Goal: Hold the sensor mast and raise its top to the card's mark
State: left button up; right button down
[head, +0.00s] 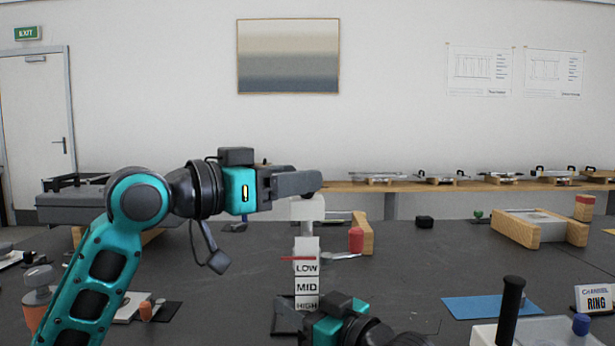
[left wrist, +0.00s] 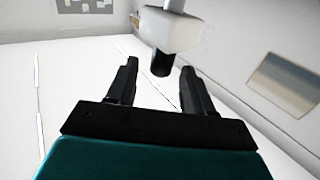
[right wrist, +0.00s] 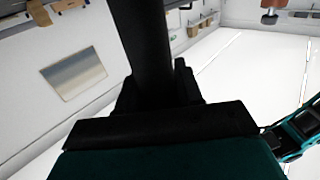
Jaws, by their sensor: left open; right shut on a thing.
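The sensor mast has a white head (head: 308,209), partly behind my left gripper in the head view. Below it stands a white card (head: 306,286) labelled LOW, MID and HIGH from top to bottom, with a thin red strip (head: 298,258) just above LOW. My left gripper (head: 312,184) is open at the head's height; in the left wrist view the white head (left wrist: 170,30) and its dark stub (left wrist: 162,63) are just beyond the fingertips. My right gripper (right wrist: 157,80) is shut on a dark upright post (right wrist: 140,35), apparently the mast's lower part.
A blue mat (head: 485,307), a white box (head: 545,331) with a black handle (head: 511,305) and a small sign (head: 594,299) are at the right. A wood-sided frame (head: 518,230) stands farther back.

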pick_arm(q)
jog(key=shift+x, duration=1.55)
jog(key=shift+s, duration=0.1)
grip_shut()
